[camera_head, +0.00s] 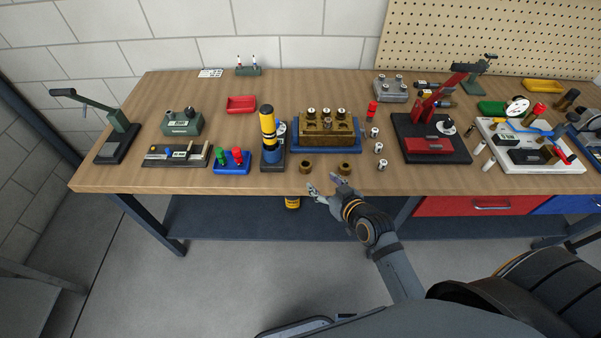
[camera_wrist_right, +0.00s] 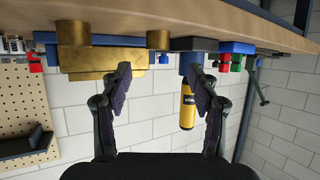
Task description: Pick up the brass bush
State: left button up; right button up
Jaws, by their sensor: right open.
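Two brass bushes stand near the front edge of the workbench in the head view: a left one (camera_head: 306,167) and a right one (camera_head: 345,168). In the wrist view, which is upside down, one brass bush (camera_wrist_right: 73,33) looms large at the upper left and the other (camera_wrist_right: 158,40) is smaller near the top middle. My right gripper (camera_head: 323,186) is open and empty at the bench's front edge, just in front of the bushes. Its spread fingers (camera_wrist_right: 163,88) also show in the wrist view, with no bush between them. My left gripper is not in view.
Behind the bushes a brass block (camera_head: 328,130) with several white-topped pieces sits in a blue tray (camera_head: 298,143). A yellow-and-black cylinder (camera_head: 268,125) stands at left. Small white cylinders (camera_head: 383,165) stand at right, near a red press (camera_head: 428,145).

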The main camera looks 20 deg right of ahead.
send_near(303, 162)
jog(key=shift+x, duration=0.85)
jog(key=shift+w+d+f+p, duration=0.1)
jog(key=shift+w+f+p, duration=0.05)
jog(key=shift+f+p, duration=0.15)
jog(key=p+x, duration=0.1)
jog(key=x, duration=0.4)
jog(key=shift+w+r, duration=0.1)
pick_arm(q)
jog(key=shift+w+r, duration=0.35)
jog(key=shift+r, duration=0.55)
pick_arm(e)
jog(key=shift+c, duration=0.2)
jog(key=shift+r, duration=0.1)
jog(key=shift+c, duration=1.1)
grip_shut()
